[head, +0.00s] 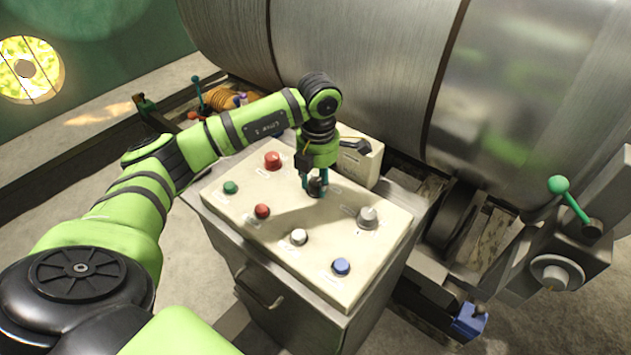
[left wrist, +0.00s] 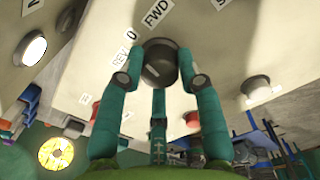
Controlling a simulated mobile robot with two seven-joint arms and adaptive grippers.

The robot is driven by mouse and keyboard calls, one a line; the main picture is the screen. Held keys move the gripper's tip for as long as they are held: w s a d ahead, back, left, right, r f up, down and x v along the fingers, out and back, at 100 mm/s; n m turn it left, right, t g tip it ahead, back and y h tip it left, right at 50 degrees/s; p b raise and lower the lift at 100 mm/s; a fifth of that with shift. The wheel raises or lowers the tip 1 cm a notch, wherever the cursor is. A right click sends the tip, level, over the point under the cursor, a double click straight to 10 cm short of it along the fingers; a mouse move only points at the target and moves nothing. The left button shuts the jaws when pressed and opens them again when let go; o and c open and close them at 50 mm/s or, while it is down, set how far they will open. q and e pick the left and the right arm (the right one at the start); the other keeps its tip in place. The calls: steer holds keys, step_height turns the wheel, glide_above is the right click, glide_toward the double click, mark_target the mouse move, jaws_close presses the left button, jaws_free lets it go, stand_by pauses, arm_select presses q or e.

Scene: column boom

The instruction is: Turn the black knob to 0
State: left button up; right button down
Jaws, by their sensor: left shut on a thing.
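The black knob (head: 315,188) sits on the sloped top of the cream control panel (head: 333,283), towards its back. My left gripper (head: 315,180) reaches down over it from above, its teal fingers on either side of the knob. In the left wrist view the fingers (left wrist: 158,78) are shut on the black knob (left wrist: 160,62). The labels REV, 0 and FWD (left wrist: 132,36) stand in an arc around the knob. Which label the knob points at I cannot tell. My right gripper is not in view.
The panel also carries a large red button (head: 272,160), a green button (head: 231,187), a smaller red button (head: 262,211), a white button (head: 299,236), a blue button (head: 341,266) and a grey knob (head: 368,215). A big metal drum (head: 380,60) stands behind. A green-balled lever (head: 559,184) is at right.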

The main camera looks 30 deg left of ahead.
arm_select(q)
steer(key=shift+w+d+n, duration=0.1)
steer(key=shift+d+n, duration=0.05)
steer(key=shift+n, duration=0.65)
steer(key=shift+r, duration=0.1)
steer(key=o, duration=1)
steer(key=shift+o, duration=0.7)
steer(key=shift+w, duration=0.1)
steer(key=shift+r, duration=0.1)
step_height(320, 180, up, 12)
steer(key=shift+d, duration=0.2)
